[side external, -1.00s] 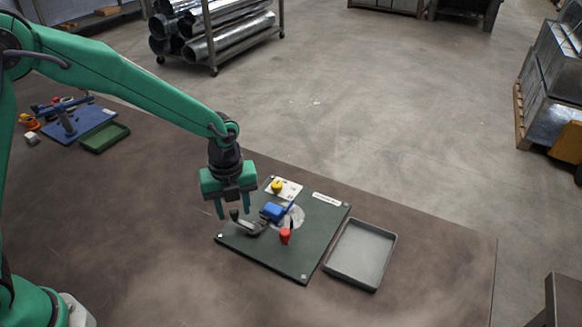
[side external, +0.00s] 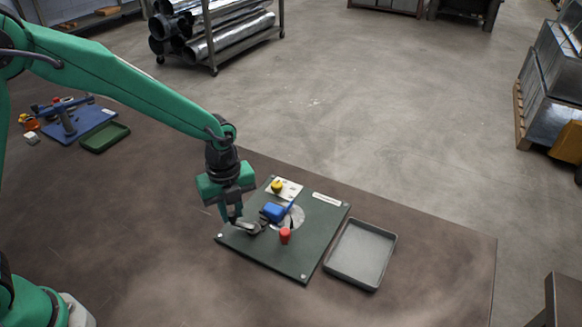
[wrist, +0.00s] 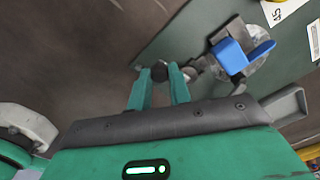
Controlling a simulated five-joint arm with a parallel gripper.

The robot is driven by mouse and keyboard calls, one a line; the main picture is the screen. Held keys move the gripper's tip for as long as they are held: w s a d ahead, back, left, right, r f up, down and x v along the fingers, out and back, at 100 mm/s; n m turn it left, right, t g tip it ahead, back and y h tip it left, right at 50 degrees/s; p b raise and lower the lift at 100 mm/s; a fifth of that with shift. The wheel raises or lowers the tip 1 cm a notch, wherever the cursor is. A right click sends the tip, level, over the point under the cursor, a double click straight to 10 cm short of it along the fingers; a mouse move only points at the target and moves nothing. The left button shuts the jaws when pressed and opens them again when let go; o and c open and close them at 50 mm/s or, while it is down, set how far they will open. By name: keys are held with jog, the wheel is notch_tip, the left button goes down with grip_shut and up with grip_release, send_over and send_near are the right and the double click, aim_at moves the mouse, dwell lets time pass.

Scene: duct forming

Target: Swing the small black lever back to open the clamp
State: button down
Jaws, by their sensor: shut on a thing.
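The clamp sits on a dark green board (side external: 299,258) and has a blue block-shaped part (side external: 272,212), which also shows in the wrist view (wrist: 232,56). Its small black lever (side external: 250,228) reaches left from the clamp toward my gripper. My gripper (side external: 232,219) is at the lever's free end, at the board's left edge. In the wrist view, the lever's dark round knob (wrist: 159,71) sits between the two green fingertips (wrist: 160,75). My gripper is shut on this knob. A round silvery piece (side external: 292,217) lies beneath the blue part.
A red peg (side external: 285,235) stands just in front of the clamp. A yellow knob (side external: 277,187) on a pale plate is behind it. An empty grey tray (side external: 361,254) lies right of the board. A blue board and green tray (side external: 105,138) are at the far left.

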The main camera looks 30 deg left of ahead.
jog(key=s+n, duration=0.1)
jog(key=n, duration=0.3)
jog(key=shift+s+d, duration=0.4)
jog(key=n, duration=0.2)
jog(key=s+d+n, duration=0.1)
jog(key=n, duration=0.1)
jog(key=shift+s, duration=0.1)
jog(key=d+n, duration=0.1)
jog(key=n, duration=0.3)
jog(key=shift+s+d, duration=0.4)
jog(key=shift+d+n, duration=0.35)
jog(key=shift+n, duration=0.5)
jog(key=shift+d+n, duration=0.35)
jog(key=shift+n, duration=0.5)
jog(key=c, duration=1.3)
grip_release()
jog(key=shift+r, duration=0.2)
